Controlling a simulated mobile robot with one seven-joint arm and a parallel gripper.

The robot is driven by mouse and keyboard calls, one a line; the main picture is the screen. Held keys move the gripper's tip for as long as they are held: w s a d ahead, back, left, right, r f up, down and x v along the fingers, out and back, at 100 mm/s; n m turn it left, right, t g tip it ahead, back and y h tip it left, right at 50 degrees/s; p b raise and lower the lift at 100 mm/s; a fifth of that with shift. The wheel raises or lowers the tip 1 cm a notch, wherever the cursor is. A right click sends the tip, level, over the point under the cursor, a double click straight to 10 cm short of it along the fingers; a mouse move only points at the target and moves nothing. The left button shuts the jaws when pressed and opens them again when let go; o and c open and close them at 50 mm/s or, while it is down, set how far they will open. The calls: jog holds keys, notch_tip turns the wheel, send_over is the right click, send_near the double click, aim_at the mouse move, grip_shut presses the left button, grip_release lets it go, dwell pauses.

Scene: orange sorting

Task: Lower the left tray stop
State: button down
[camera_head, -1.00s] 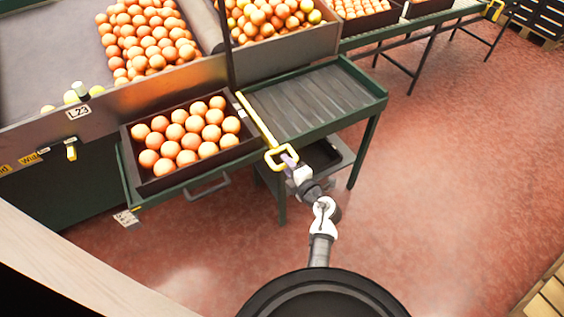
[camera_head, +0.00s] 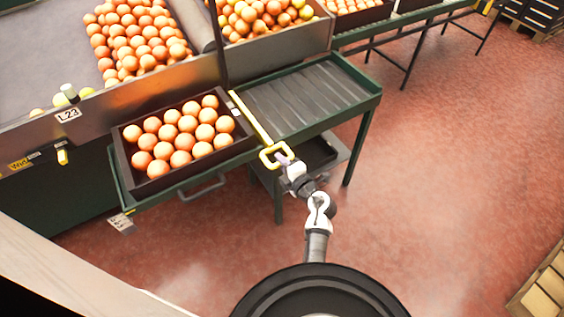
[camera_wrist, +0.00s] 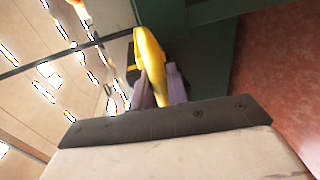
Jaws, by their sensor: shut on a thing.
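The tray stop is a yellow bar (camera_head: 251,116) with a squared loop handle (camera_head: 266,156) at its near end. It lies along the left side of the empty green roller stand (camera_head: 305,98), beside a dark tray of oranges (camera_head: 128,160). My gripper (camera_head: 284,160) is at the right side of the loop handle. In the wrist view my gripper (camera_wrist: 158,88) has its two purple-grey fingers shut on the yellow handle (camera_wrist: 149,52), one on each side. The far part of the bar is hidden in the wrist view.
A grey drawer-type handle (camera_head: 203,188) juts from the stand's front below the orange tray. A lower dark shelf (camera_head: 318,152) sits under the roller stand.

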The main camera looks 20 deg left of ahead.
jog(key=shift+s+f+b, duration=0.1)
jog(key=shift+f+b, duration=0.9)
jog(key=shift+f, duration=1.5)
jog(key=c, duration=1.4)
grip_release()
jog(key=shift+f, duration=0.15)
jog(key=shift+c, duration=0.2)
jog(key=shift+r, duration=0.2)
